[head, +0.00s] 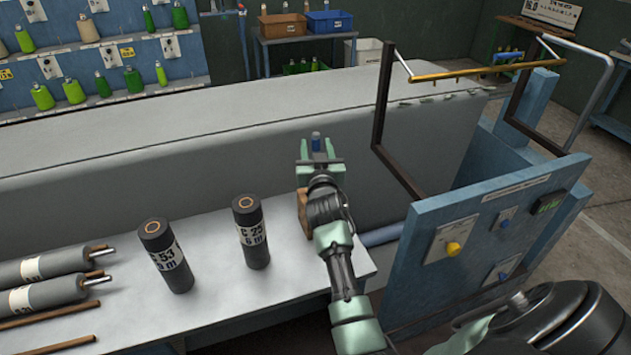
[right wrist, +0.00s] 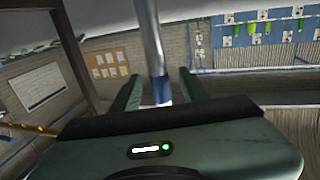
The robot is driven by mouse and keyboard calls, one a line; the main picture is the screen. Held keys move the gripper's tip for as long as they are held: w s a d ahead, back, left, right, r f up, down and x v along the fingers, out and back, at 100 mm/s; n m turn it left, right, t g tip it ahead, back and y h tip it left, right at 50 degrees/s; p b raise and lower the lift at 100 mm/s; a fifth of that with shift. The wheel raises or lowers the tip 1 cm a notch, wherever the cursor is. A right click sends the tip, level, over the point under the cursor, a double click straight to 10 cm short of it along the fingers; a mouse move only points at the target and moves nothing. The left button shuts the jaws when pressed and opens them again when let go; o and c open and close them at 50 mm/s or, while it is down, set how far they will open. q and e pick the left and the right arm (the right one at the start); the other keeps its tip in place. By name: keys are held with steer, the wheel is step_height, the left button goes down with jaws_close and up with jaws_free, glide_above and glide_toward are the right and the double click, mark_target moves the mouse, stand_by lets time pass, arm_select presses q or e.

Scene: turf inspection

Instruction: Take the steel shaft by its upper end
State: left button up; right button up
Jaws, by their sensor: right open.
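The steel shaft shows in the right wrist view (right wrist: 151,45) as a shiny grey rod with a dark blue band near my gripper. In the head view only its blue tip (head: 316,141) shows clearly; the rest is hidden behind my gripper. My right gripper (head: 317,152) is open, its two green fingers on either side of the shaft's blue end. In the right wrist view (right wrist: 160,90) there are gaps between the fingers and the shaft. My left gripper is not in view.
A wooden block (head: 302,212) stands beside my right wrist on the grey table (head: 215,290). Two dark labelled cylinders (head: 165,255) (head: 251,232) stand to its left, and grey rollers (head: 45,265) lie at far left. A blue control panel (head: 480,245) and dark frame (head: 385,100) stand at right.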

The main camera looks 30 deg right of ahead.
steer(key=shift+p+x, duration=0.45)
steer(key=shift+x, duration=1.55)
steer(key=shift+f, duration=0.15)
jaws_close()
